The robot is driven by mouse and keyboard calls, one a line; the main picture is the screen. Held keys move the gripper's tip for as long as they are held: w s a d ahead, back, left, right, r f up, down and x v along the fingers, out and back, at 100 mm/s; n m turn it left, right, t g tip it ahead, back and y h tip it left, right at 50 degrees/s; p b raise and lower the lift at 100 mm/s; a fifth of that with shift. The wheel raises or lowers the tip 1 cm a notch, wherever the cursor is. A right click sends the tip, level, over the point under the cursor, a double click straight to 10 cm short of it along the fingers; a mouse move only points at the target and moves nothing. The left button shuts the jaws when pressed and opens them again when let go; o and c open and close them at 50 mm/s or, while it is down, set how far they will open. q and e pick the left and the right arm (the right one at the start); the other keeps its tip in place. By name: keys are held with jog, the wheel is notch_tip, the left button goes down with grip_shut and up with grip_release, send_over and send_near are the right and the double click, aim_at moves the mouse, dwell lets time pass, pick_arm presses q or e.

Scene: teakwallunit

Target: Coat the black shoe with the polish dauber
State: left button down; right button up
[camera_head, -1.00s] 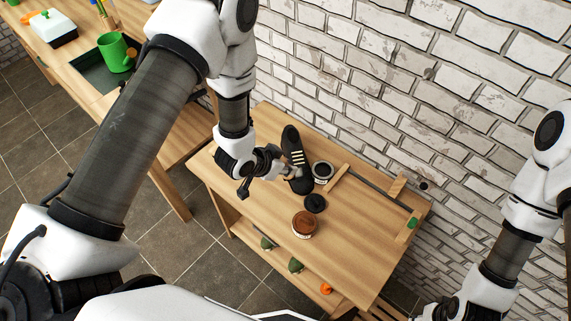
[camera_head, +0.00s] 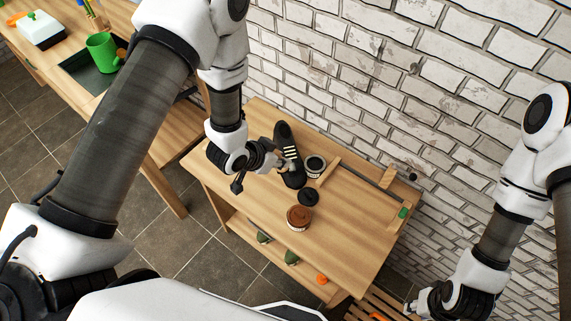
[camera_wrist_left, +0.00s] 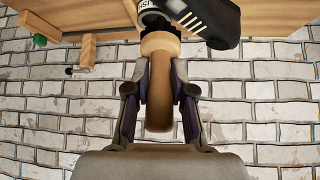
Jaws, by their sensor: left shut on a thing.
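The black shoe (camera_head: 284,137) with pale laces lies on the wooden side table. It also shows at the top of the left wrist view (camera_wrist_left: 214,18). My left gripper (camera_head: 279,163) is beside the shoe, at its left side. In the left wrist view its fingers (camera_wrist_left: 160,100) are shut around the wooden handle of the polish dauber (camera_wrist_left: 159,75). The dauber's far end is close to the shoe; whether it touches cannot be told. An open polish tin (camera_head: 315,165) with dark contents stands right of the shoe. My right gripper (camera_head: 428,303) is at the lower right, away from the table.
A round black lid (camera_head: 308,197) and a tin with brown contents (camera_head: 299,217) sit nearer the front of the table (camera_head: 350,230). A wooden strip and a dark rod lie near the brick wall (camera_head: 400,90).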

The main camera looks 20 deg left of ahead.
pick_arm(q)
jog(key=shift+f, duration=0.1)
jog(key=shift+t, duration=0.4)
jog(key=f+b, duration=0.2)
jog(key=w+f+b, duration=0.1)
jog(key=f+b, duration=0.1)
jog(key=w+f+b, duration=0.1)
jog(key=f+b, duration=0.1)
jog(key=shift+w+a+f+b, duration=0.2)
jog(key=shift+a+b, duration=0.1)
jog(key=shift+a, duration=0.05)
jog(key=shift+w+f+b, duration=0.25)
jog(key=shift+b, duration=0.05)
jog(key=shift+w+a+f+b, duration=0.15)
jog(key=shift+w+f+b, duration=0.05)
jog(key=shift+f+b, duration=0.4)
jog(key=shift+w+a+f+b, duration=0.15)
jog(key=shift+f+b, duration=0.2)
jog(key=shift+f, duration=0.35)
